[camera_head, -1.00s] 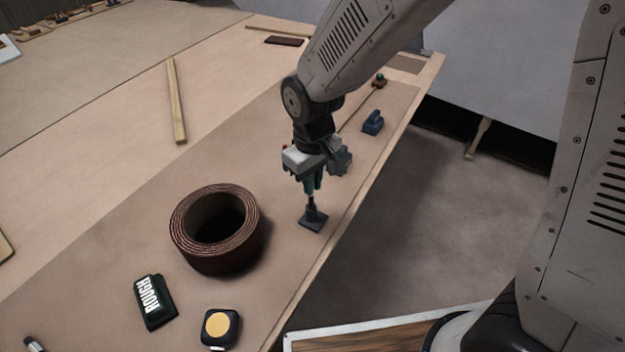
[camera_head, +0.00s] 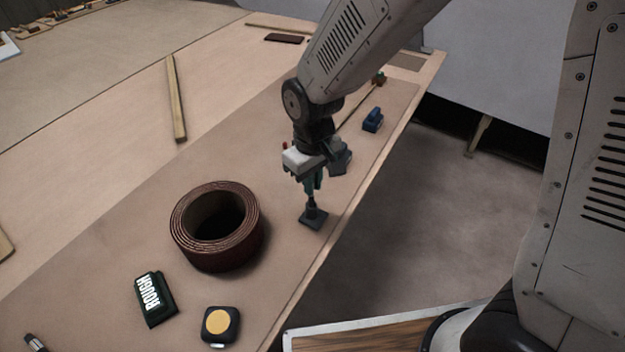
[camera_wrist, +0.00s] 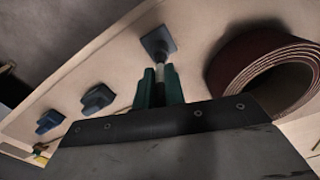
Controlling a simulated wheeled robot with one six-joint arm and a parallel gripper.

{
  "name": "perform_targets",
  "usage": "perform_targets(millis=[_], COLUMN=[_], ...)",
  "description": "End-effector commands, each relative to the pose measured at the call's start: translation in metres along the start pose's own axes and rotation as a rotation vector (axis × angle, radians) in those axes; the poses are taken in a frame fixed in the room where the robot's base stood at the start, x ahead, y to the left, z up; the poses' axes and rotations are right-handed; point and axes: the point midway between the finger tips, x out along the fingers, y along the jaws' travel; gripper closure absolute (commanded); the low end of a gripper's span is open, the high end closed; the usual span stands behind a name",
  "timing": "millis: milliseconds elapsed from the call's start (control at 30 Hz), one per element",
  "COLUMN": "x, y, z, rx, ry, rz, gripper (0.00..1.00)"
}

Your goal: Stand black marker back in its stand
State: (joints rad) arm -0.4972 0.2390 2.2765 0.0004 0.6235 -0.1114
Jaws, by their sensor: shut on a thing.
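My gripper (camera_head: 312,186) points down near the right edge of the table, with its green fingers shut on a dark marker (camera_head: 311,201). The marker is upright and its lower end meets the neck of a small dark stand with a square base (camera_head: 312,221). I cannot tell how deep it sits in the stand. In the wrist view the green fingers (camera_wrist: 160,88) close around the marker (camera_wrist: 160,73), which lines up with the stand (camera_wrist: 155,40). The fingers hide the marker's upper part.
A large brown roll (camera_head: 247,240) stands left of the stand. A green "ROUGH" block (camera_head: 156,299), a yellow-black tape measure (camera_head: 220,326) and a dark pen-like object (camera_head: 36,343) lie nearer. A blue object (camera_head: 373,121) is beyond my gripper. The table edge is close on the right.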

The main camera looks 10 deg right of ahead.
Motion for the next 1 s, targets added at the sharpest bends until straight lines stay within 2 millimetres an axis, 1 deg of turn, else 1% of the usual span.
perform_targets(millis=[767,800,833,867,1000], x=[0.0041,0.0041,0.004,0.004,0.004], y=[0.0,0.0,0.0,0.0,0.0], z=[0.0001,0.0001,0.0001,0.0001,0.0001], rx=[0.0,0.0,0.0,0.0,0.0], ry=[0.0,0.0,0.0,0.0,0.0], rz=[0.0,0.0,0.0,0.0,0.0], gripper=[1.0,0.78,0.69,0.63,0.63])
